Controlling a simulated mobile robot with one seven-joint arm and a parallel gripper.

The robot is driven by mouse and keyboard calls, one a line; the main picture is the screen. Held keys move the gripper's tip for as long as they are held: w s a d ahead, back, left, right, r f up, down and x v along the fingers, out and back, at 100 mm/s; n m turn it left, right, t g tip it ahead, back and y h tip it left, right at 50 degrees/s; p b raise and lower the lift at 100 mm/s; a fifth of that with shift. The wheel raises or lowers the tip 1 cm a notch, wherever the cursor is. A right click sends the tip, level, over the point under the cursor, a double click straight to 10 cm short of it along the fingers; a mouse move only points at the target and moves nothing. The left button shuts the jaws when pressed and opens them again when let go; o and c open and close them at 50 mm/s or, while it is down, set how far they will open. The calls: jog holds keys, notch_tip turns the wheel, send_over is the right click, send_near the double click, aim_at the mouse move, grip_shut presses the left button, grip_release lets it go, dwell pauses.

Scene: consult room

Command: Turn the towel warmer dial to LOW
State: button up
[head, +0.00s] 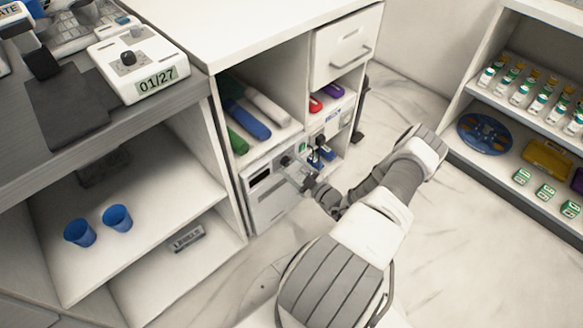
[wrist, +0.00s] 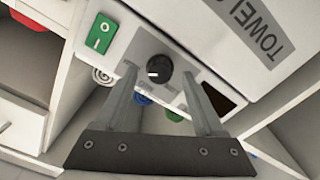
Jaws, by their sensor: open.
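The towel warmer (head: 268,208) is a white box in the lower left bay of the cabinet. In the wrist view its face (wrist: 190,45) appears turned over, with a grey label reading "TOWEL", cut off by the frame edge. Its black round dial (wrist: 159,68) has a white mark pointing left in that view. The small print around the dial is too blurred to read. My gripper (wrist: 159,76) is open, with one finger on each side of the dial; I cannot tell whether they touch it. In the head view my gripper (head: 297,172) is at the warmer's front and partly covers it.
A green switch (wrist: 101,33) and a dark window (wrist: 218,98) are on the warmer's face. Rolled towels (head: 247,118) lie on the shelf above. A drawer (head: 345,47) is at upper right. Blue cups (head: 117,217) stand on the left shelf. The floor (head: 455,240) at right is clear.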

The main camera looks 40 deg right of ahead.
jog(key=shift+w, duration=0.1)
grip_shut()
dwell(0.3)
jog(key=shift+n, duration=0.3)
jog(key=n, duration=0.5)
jog(key=shift+f, duration=0.1)
jog(key=n, duration=0.6)
jog(key=shift+n, duration=0.4)
jog(key=n+p, duration=0.1)
jog(key=n, duration=0.4)
jog(key=shift+f, duration=0.1)
jog(key=n+p, duration=0.1)
jog(key=n, duration=0.5)
jog(key=shift+d, duration=0.1)
jog(key=shift+n, duration=0.3)
